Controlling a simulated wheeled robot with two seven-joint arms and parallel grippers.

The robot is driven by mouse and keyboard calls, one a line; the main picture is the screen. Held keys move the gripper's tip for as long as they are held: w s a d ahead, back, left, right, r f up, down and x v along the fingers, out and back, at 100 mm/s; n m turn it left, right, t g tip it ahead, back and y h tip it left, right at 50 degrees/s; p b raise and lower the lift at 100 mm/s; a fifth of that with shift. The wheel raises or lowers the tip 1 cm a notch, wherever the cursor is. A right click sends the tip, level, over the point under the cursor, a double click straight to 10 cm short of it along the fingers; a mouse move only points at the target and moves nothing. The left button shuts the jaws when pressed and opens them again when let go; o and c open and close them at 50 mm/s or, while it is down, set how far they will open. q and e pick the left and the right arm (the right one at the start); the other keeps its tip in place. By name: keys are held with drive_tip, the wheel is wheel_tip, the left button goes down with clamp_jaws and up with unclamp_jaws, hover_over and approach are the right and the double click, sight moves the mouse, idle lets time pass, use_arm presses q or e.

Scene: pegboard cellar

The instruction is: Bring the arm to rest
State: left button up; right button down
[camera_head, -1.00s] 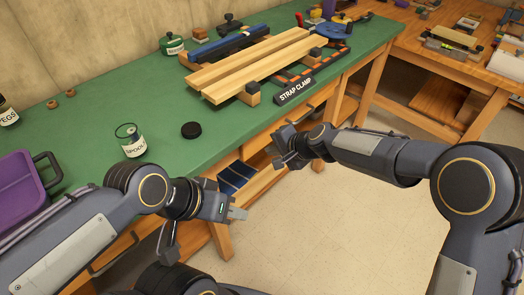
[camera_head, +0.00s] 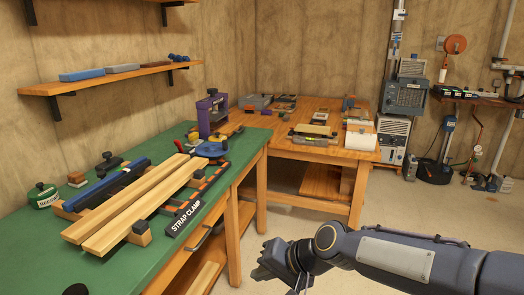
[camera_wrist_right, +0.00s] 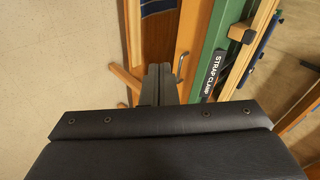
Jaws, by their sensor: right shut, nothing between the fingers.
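My right arm (camera_head: 400,258) comes in from the right in the head view, held out over the floor in front of the benches. Its gripper (camera_head: 262,272) is at the lower middle, to the right of the green-topped bench and touching nothing that I can see. In the right wrist view the two fingers (camera_wrist_right: 158,84) are together with nothing between them. They point toward the bench's wooden front and a drawer handle (camera_wrist_right: 179,66).
The green bench (camera_head: 130,262) carries a strap clamp (camera_head: 187,215) with wooden boards (camera_head: 140,205). A wooden bench (camera_head: 320,150) with several tools stands behind. Floor (camera_head: 400,205) to the right is clear.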

drive_tip(key=s+d+r+t+h, duration=0.1)
drive_tip(key=s+d, duration=0.4)
drive_tip(key=d, duration=0.2)
drive_tip(key=s+d+r+h, duration=0.1)
drive_tip(key=s+d, duration=0.4)
drive_tip(key=d, duration=0.2)
drive_tip(key=s+d+f+h, duration=0.1)
drive_tip(key=s+d+f, duration=0.1)
drive_tip(key=s+d, duration=0.3)
drive_tip(key=s+d+f+h, duration=0.1)
drive_tip(key=s+d+f, duration=0.15)
drive_tip(key=s, duration=0.35)
wheel_tip(320, 180, up, 14)
drive_tip(key=p, duration=1.4)
drive_tip(key=shift+s+a+n+t, duration=0.2)
drive_tip(key=shift+a+n+t, duration=0.1)
drive_tip(key=shift+n, duration=0.1)
drive_tip(key=shift+f, duration=0.1)
